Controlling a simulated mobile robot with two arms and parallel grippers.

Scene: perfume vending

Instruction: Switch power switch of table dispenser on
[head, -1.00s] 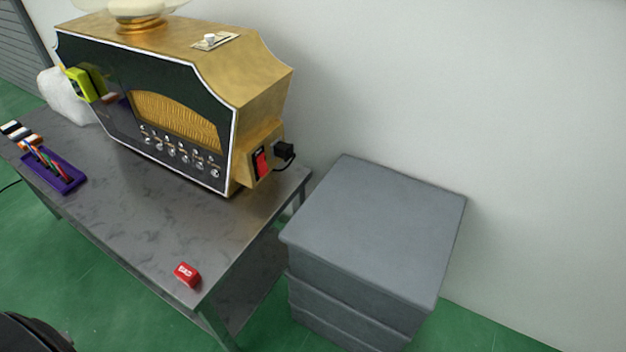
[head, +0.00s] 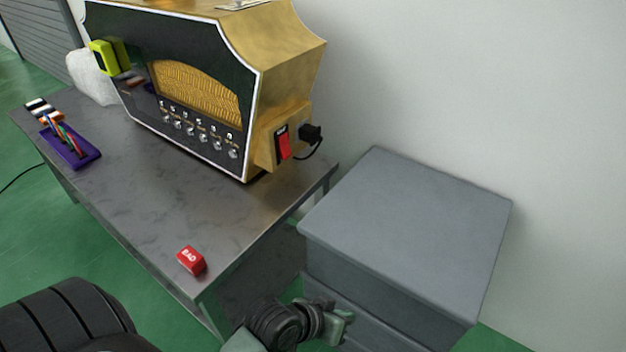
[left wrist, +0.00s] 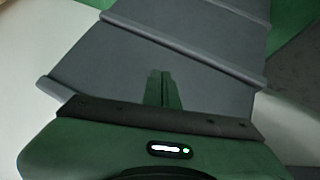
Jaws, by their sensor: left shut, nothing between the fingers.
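The gold and black table dispenser (head: 283,100) stands on the grey table in the head view. Its red power switch (head: 283,145) is on the gold right end, beside a black plug with a cable (head: 311,134). My left gripper (head: 345,322) is low in the head view, in front of the grey stacked boxes, below and apart from the switch. In the left wrist view its fingers (left wrist: 159,88) are together and empty, pointing toward the grey boxes. The right gripper is not visible.
A grey lidded stack (head: 410,225) stands right of the table (head: 150,190), against the white wall. A red block (head: 191,261) lies near the table's front corner. A purple tray (head: 70,148) with pens lies at the left.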

